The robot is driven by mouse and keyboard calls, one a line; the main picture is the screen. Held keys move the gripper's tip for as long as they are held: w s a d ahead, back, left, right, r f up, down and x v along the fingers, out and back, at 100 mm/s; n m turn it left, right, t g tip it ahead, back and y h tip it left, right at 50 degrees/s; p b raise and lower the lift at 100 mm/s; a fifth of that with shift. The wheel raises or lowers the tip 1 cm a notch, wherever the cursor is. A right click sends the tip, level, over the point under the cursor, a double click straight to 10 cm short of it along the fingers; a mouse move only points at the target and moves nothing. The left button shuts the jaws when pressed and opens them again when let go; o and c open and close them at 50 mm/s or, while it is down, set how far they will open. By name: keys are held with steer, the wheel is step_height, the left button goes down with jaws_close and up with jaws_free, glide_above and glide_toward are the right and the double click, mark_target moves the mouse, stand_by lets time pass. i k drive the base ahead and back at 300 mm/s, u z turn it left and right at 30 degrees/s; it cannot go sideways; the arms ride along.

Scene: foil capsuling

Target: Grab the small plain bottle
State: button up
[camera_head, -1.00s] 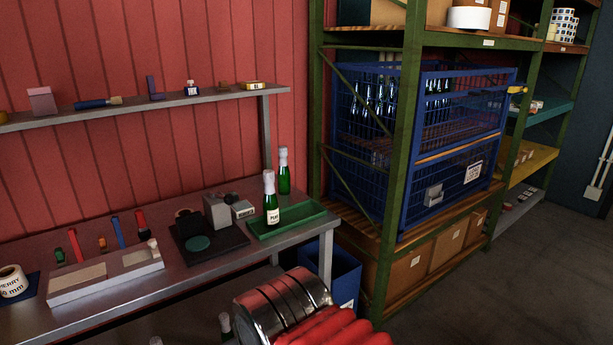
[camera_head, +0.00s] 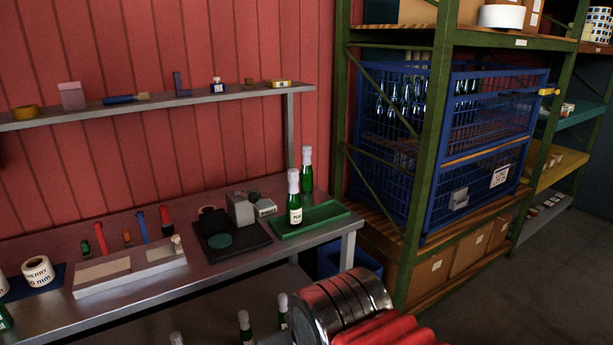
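A small green bottle (camera_head: 294,203) with a white top and a pale label stands upright at the green tray (camera_head: 325,215) on the bench's right end. Its label seems to start with "PLA", but the print is too small to be sure. A second green bottle with a white top (camera_head: 306,170) stands just behind it and is partly hidden. My arm shows at the bottom as a metal cylinder and red parts, in front of and below the bench. No fingertips of my gripper are visible.
The steel bench (camera_head: 205,275) also holds a dark pad, a grey block, a tool rack (camera_head: 130,270) and label rolls (camera_head: 38,271). More bottles (camera_head: 245,326) stand below it. A shelf hangs above. A blue bin (camera_head: 345,262) and green rack (camera_head: 433,150) stand right. Floor is clear at far right.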

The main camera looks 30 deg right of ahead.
mark_target(306, 174)
steer(key=u, duration=0.05)
steer(key=i, duration=1)
steer(key=z, duration=0.05)
